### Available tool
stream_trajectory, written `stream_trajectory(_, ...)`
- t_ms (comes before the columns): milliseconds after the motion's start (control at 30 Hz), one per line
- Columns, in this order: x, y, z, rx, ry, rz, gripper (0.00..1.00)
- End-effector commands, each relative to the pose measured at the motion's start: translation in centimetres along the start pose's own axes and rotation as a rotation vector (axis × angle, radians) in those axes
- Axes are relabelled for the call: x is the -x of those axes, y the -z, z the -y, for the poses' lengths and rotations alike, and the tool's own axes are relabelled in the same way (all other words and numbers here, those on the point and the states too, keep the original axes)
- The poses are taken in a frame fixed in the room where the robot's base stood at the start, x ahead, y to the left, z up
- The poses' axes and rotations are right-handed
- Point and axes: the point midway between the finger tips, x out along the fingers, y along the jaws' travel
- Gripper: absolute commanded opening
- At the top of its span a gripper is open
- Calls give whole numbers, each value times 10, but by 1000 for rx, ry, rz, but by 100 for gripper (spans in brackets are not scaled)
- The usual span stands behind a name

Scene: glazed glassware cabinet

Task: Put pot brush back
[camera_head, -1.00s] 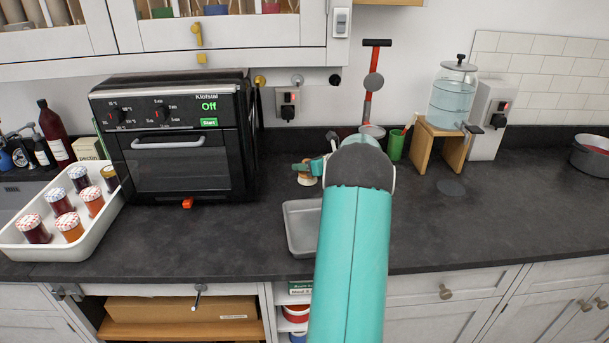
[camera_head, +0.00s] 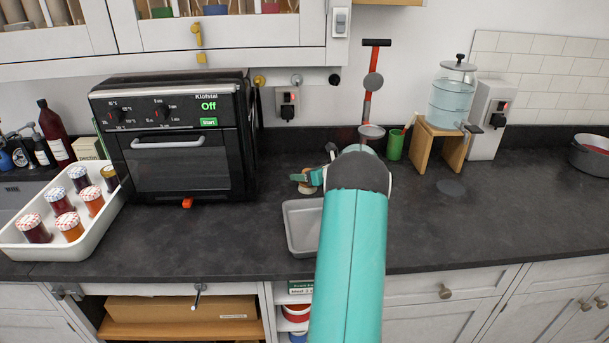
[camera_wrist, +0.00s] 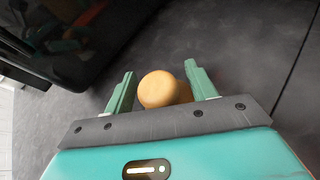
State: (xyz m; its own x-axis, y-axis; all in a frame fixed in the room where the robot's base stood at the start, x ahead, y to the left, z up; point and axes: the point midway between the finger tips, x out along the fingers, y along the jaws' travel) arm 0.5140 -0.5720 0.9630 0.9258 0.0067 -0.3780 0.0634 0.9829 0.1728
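The pot brush (camera_head: 306,188) stands on the dark worktop right of the oven, its top partly covered by my gripper in the head view. In the wrist view its round wooden knob (camera_wrist: 158,88) is between my fingers. My gripper (camera_wrist: 160,82) is open, one finger on each side of the knob, with a narrow gap on both sides. In the head view my gripper (camera_head: 316,168) is at the brush, largely hidden by my arm. The brush's bristles cannot be made out.
A grey metal tray (camera_head: 290,232) lies close in front of the brush. The black oven (camera_head: 180,150) is to the left. A green cup (camera_head: 395,146), a wooden stand (camera_head: 424,150) with a water dispenser (camera_head: 453,95), and a red-handled tool (camera_head: 370,90) are behind and right.

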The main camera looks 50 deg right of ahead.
Motion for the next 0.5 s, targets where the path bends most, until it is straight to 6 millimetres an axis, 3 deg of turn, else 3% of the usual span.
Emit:
stream_trajectory(267,3,-3,0,1,1,0,56)
stream_trajectory(500,44,-4,1,1,4,1,56)
